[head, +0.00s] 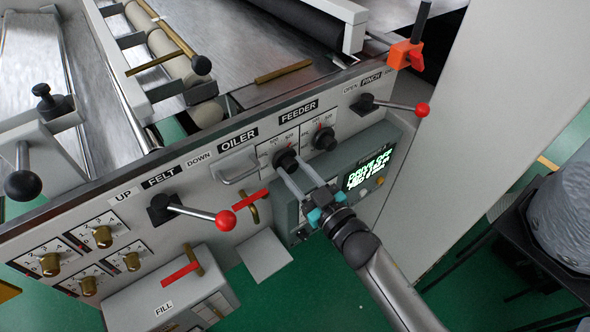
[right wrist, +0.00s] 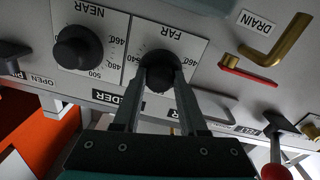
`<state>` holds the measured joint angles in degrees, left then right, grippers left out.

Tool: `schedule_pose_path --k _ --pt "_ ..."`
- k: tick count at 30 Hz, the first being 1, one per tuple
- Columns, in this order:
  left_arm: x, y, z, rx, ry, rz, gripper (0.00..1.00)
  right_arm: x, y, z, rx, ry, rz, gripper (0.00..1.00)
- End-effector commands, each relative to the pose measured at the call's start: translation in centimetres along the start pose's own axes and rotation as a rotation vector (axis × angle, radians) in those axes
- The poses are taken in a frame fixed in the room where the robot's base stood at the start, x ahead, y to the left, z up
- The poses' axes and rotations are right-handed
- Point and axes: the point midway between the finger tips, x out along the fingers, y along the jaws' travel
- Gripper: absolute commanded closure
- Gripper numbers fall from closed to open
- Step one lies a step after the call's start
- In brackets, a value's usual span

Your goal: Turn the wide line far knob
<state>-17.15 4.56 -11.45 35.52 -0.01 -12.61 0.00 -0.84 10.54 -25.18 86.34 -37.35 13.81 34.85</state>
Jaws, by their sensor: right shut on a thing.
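The far knob (head: 286,157) is a black round knob on a white dial plate under the FEEDER label. In the right wrist view its plate reads FAR, upside down, and the knob (right wrist: 159,77) sits between my fingertips. My right gripper (head: 288,168) is shut on this knob, one finger on each side; it also shows in the right wrist view (right wrist: 160,84). The knob's pointer is hidden by the fingers. The near knob (head: 324,138) is a like black knob beside it, also in the right wrist view (right wrist: 78,47). My left gripper is not in view.
A lit green display (head: 368,169) is right of my right gripper. Red-balled levers stand at FELT (head: 190,209) and PINCH (head: 393,105). A handle (head: 234,170) and a brass-and-red valve (head: 252,204) are left of the knob. A dark table (head: 540,240) stands at right.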

Motion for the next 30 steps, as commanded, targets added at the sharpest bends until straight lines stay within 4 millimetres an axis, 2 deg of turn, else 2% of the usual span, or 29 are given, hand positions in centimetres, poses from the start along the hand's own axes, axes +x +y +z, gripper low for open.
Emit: schedule_pose_path --k 18,30 --pt "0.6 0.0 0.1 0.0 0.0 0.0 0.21 0.0 0.1 0.1 -0.581 0.018 -0.004 1.0" --pt "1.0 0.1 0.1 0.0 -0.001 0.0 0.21 0.0 0.1 0.1 -0.843 0.027 -0.006 1.0"
